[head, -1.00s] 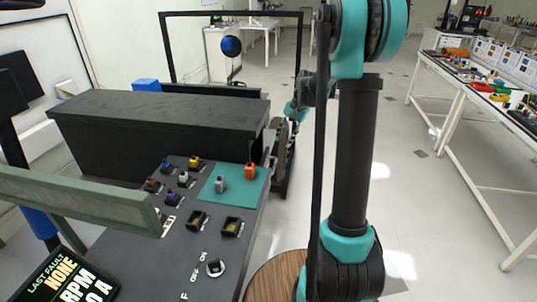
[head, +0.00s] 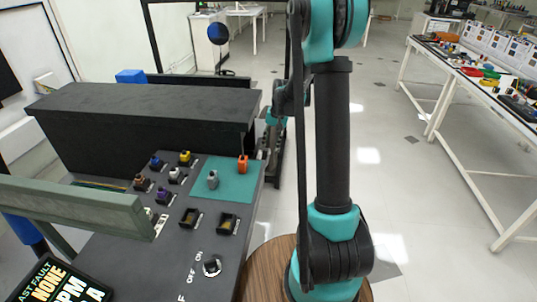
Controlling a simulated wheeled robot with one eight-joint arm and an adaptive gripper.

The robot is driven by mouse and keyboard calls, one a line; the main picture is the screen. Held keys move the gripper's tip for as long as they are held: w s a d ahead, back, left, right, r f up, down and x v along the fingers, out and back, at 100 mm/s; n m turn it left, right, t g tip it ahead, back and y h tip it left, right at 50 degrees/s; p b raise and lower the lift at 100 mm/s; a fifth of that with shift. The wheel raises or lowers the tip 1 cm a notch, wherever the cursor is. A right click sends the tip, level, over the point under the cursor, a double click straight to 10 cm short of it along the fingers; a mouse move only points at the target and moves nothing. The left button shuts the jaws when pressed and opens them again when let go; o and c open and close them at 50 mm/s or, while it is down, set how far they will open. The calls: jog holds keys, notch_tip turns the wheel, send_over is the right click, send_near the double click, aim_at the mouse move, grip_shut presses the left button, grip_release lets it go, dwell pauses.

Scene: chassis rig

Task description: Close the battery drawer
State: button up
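The chassis rig (head: 140,245) is a dark grey panel at the lower left, with a long black box (head: 150,105) across its far side. I cannot make out the battery drawer; the rig's right side faces away and is partly hidden. My arm stands upright right of the rig, and its teal and black far links reach down behind it, beside the box's right end. My gripper's fingers cannot be made out there; the arm links and the box's end cover that spot.
A teal mat (head: 225,183) on the panel bears a grey part (head: 213,180) and an orange part (head: 243,164). Several coloured connectors and a rotary switch (head: 212,266) sit on the panel. A green-grey bar (head: 80,203) crosses the left. Open floor (head: 410,190) lies right, before a white workbench (head: 480,95).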

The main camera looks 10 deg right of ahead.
aim_at(268, 157)
jog(key=f, duration=0.3)
jog(key=a+f, duration=0.1)
jog(key=f, duration=0.1)
jog(key=shift+w+f, duration=0.15)
jog(key=shift+f, duration=0.15)
grip_shut()
